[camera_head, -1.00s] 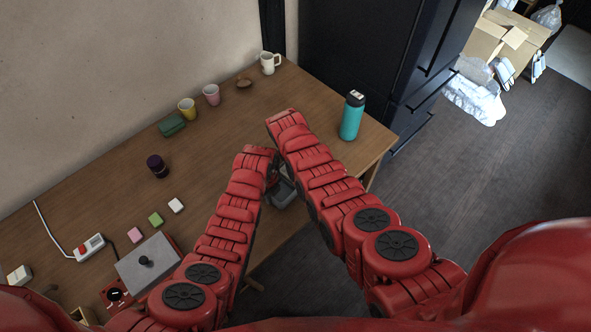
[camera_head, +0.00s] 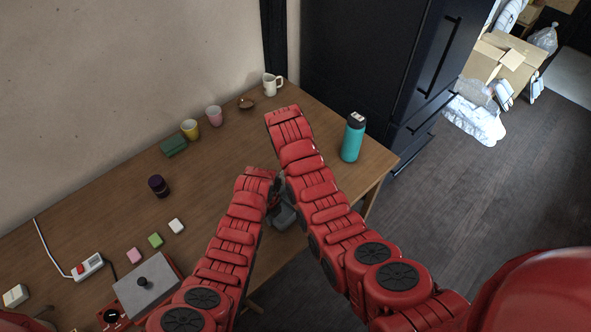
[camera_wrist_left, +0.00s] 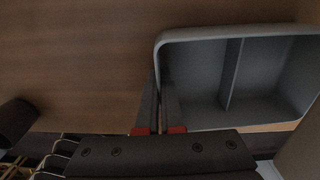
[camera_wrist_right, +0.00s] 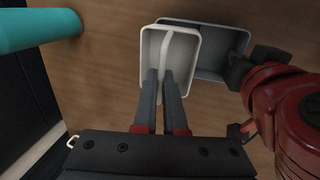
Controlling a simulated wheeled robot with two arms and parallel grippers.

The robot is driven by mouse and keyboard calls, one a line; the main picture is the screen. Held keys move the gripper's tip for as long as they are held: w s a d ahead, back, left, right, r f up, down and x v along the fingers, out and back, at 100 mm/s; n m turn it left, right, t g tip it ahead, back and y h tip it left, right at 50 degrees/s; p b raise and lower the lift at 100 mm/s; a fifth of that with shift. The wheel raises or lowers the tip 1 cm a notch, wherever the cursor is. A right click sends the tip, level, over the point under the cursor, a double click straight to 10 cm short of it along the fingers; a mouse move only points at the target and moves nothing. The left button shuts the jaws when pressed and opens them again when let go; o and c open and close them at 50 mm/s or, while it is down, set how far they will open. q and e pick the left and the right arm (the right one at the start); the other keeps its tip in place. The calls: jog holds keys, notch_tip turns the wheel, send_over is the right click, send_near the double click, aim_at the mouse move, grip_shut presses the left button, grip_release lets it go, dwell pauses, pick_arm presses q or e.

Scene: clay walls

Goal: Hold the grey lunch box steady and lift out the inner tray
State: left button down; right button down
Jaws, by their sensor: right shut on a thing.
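The grey lunch box (camera_wrist_left: 200,78) has a divider and looks empty in the left wrist view. My left gripper (camera_wrist_left: 161,82) has its fingers on both sides of the box's side wall, closed on it. In the head view only part of the lunch box (camera_head: 284,214) shows, beside my left gripper (camera_head: 273,188). The inner tray (camera_wrist_right: 190,42) is off-white with a divider. In the right wrist view it overlaps the lunch box (camera_wrist_right: 228,45), offset left and nearer the camera. My right gripper (camera_wrist_right: 161,75) is shut on its divider. The right arm hides the tray and right gripper in the head view.
A teal bottle (camera_head: 353,138) stands near the table's right end. Cups (camera_head: 214,115), a green box (camera_head: 173,145), a dark jar (camera_head: 158,185), small blocks (camera_head: 155,240) and a power strip (camera_head: 88,266) stand further left. A dark fridge (camera_head: 370,60) is behind.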

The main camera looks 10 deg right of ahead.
pick_arm(q)
jog(key=c, duration=1)
grip_release()
